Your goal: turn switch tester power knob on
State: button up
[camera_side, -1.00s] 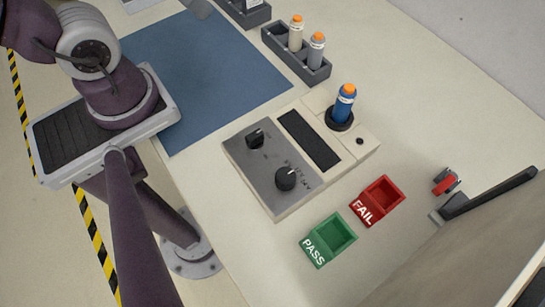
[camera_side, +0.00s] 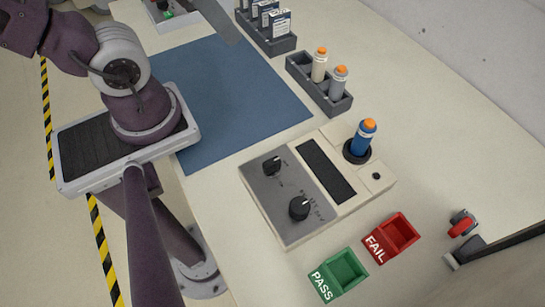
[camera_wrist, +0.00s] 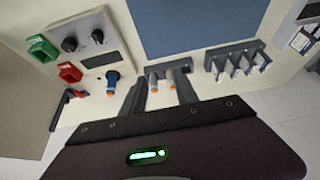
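The switch tester (camera_side: 285,215) is a box with a grey panel, a dark window (camera_side: 326,171) and two black knobs. The smaller knob (camera_side: 272,166) sits toward the back; the larger knob (camera_side: 300,208) sits nearer the front with printed marks around it. The labels are too small to read, so I cannot tell which is the power knob. Both knobs show in the wrist view, the small one (camera_wrist: 98,36) and the large one (camera_wrist: 69,44). My gripper (camera_wrist: 160,88) is open, its two dark fingers apart, away from the tester. Nothing is visibly held.
A blue bottle with an orange cap (camera_side: 364,138) stands in the tester's round socket. A green PASS bin (camera_side: 340,273) and red FAIL bin (camera_side: 390,238) are in front. Behind are a bottle rack (camera_side: 318,92), a card rack (camera_side: 265,35) and a clear blue mat (camera_side: 235,95).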

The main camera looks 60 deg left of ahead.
jog(key=w+d+f+g+y, duration=0.1)
jog(key=w+d+f+g, duration=0.3)
jog(key=d+f+g, duration=0.15)
jog(key=g+h, duration=0.1)
jog(key=g, duration=0.4)
send_near(273, 160)
jog(key=x, duration=0.2)
jog(key=shift+t, duration=0.35)
jog(key=x, duration=0.7)
jog(key=shift+s, duration=0.25)
grip_shut()
